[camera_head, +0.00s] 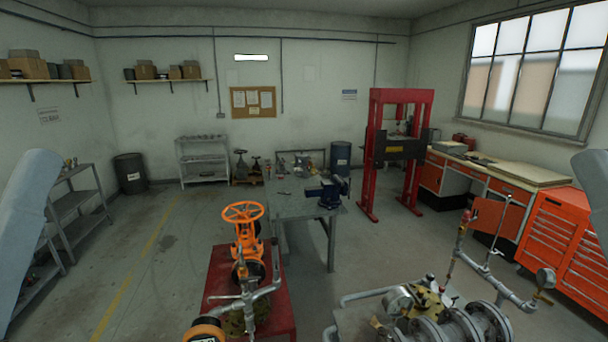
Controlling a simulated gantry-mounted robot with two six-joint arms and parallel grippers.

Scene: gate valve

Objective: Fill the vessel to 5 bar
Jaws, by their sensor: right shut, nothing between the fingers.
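An orange gate valve with a round handwheel (243,211) stands upright on a red stand (284,300) at the lower middle. Grey pipework (247,298) runs in front of it. At the lower right is a grey flanged body (460,326), cut off by the bottom edge; I cannot tell if it is the vessel. A round dial gauge (398,300) sits at its left and another gauge (545,279) at the right pipe end. Their readings are too small to tell. Only pale links of my arms show at the left and right edges; neither gripper's fingers are visible.
A grey workbench (290,206) with a blue vise (327,193) stands behind the valve. A red press frame (375,150) is right of it. An orange tool cabinet (565,240) is at the right. Open floor (150,270) lies at the left.

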